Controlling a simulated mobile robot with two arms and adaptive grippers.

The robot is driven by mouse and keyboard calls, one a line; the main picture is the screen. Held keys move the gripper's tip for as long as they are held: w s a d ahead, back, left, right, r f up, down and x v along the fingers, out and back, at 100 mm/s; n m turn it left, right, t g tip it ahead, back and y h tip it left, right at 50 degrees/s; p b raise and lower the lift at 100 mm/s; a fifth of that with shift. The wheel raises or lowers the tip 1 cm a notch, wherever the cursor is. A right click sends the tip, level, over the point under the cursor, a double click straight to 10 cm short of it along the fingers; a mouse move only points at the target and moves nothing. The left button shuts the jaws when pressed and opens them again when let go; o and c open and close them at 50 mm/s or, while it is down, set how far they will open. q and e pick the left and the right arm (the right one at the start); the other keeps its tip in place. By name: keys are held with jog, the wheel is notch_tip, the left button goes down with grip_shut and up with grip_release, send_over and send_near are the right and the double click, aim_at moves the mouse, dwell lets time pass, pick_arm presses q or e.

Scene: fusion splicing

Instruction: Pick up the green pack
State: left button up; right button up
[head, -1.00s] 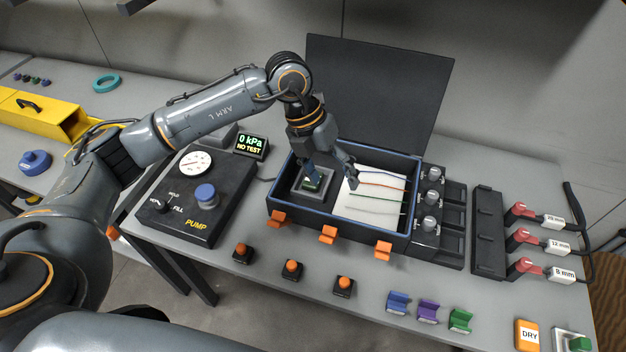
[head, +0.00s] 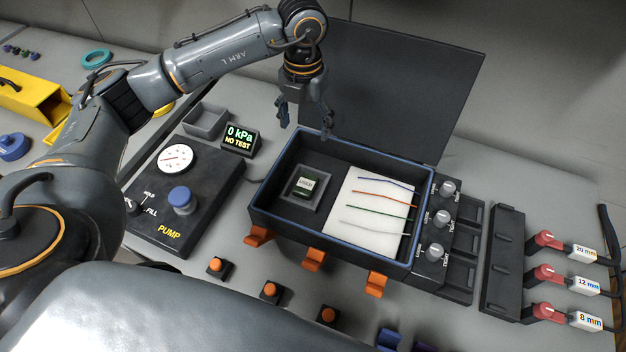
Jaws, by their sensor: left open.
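The green pack (head: 304,187) is a small dark green block with a pale label on top. It sits in a grey square holder (head: 291,198) inside the left part of the open black box (head: 262,206). My left gripper (head: 305,125) is open and empty, raised above the box's back left edge, with its fingers pointing down. It is apart from the pack. My right gripper is not in view.
A white pad (head: 369,235) with several coloured fibres fills the box's right part. The box's lid (head: 400,85) stands open behind. The pump panel (head: 190,200) is at left. Orange latches (head: 313,259) stick out in front. Red-handled tools (head: 545,274) lie at right.

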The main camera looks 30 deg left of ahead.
pick_arm(q)
jog(key=b, duration=0.5)
send_over(306, 184)
notch_tip(306, 184, down, 6)
jog(key=r, duration=0.1)
jog(key=f, duration=0.3)
jog(key=f+p, duration=0.1)
jog(key=f, duration=0.4)
jog(key=shift+w+f, duration=0.35)
jog(key=f, duration=0.1)
jog(key=f+p, duration=0.1)
jog(key=f, duration=0.1)
jog(key=f+p, duration=0.1)
jog(key=f, duration=0.1)
jog(key=shift+s+f, duration=0.15)
jog(key=shift+s, duration=0.15)
jog(key=shift+f, duration=0.25)
jog(key=shift+s, duration=0.1)
jog(key=c, duration=1.1)
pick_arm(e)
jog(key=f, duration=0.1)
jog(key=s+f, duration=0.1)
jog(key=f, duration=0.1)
